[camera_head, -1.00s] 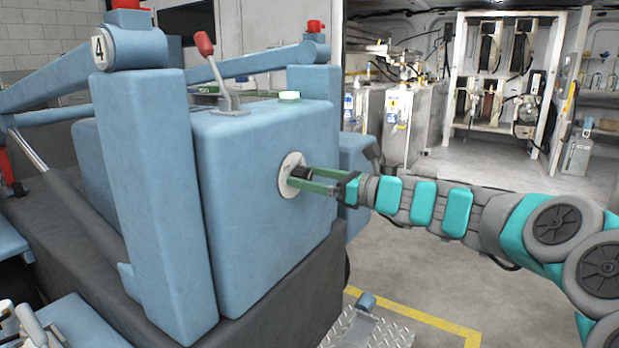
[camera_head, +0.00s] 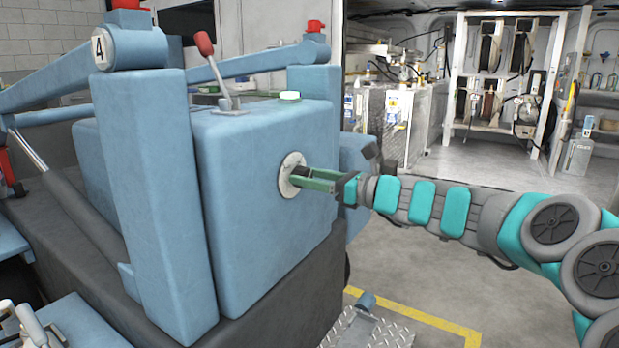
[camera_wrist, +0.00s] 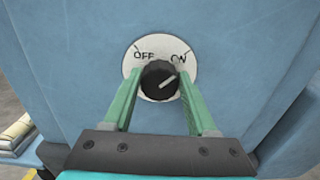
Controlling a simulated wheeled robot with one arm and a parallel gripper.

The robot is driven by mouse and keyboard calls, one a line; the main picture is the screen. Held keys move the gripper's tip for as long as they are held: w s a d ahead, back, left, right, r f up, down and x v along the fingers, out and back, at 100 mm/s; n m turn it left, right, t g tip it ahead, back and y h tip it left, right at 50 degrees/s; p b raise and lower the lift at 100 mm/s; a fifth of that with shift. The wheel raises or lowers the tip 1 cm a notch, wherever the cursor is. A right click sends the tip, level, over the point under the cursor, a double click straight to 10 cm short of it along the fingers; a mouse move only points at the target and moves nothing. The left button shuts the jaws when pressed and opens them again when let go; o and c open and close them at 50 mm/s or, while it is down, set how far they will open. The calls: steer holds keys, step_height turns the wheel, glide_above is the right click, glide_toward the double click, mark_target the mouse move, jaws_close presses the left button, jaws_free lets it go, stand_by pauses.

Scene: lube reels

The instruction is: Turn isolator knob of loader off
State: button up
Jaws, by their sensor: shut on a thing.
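The isolator knob (camera_wrist: 159,81) is a round black dial on a white disc marked OFF at upper left and ON at upper right. In the wrist view its pale pointer line slants up to the right, toward ON. The disc also shows in the head view (camera_head: 292,175), on the side of the blue loader (camera_head: 250,210). My gripper (camera_head: 302,180) has its green fingers reaching to the disc. In the wrist view my gripper (camera_wrist: 160,88) is shut on the knob, one finger at each side. The knob is largely hidden by the fingers in the head view.
A red-tipped lever (camera_head: 205,45) and a pale green cap (camera_head: 289,96) stand on top of the loader. A metal tread plate (camera_head: 370,330) lies on the floor below. Reels hang in a white frame (camera_head: 460,80) at the back.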

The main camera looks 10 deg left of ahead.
steer(key=shift+c, duration=0.5)
steer(key=shift+n, duration=0.3)
steer(key=shift+s+a+f+n+b, duration=0.1)
steer(key=shift+f+n+b, duration=0.05)
steer(key=shift+n+b, duration=2.4)
steer(key=shift+s+d+f+n+b, duration=0.1)
steer(key=shift+n+b, duration=1.75)
steer(key=shift+n, duration=1.35)
steer(key=shift+a+f+n+b, duration=0.1)
steer(key=shift+f+n+b, duration=0.05)
steer(key=shift+n+b, duration=2.4)
steer(key=shift+r+n+p, duration=0.1)
steer(key=shift+n+p, duration=0.2)
steer(key=shift+n, duration=0.2)
steer(key=o, duration=1.4)
steer(key=shift+c, duration=0.2)
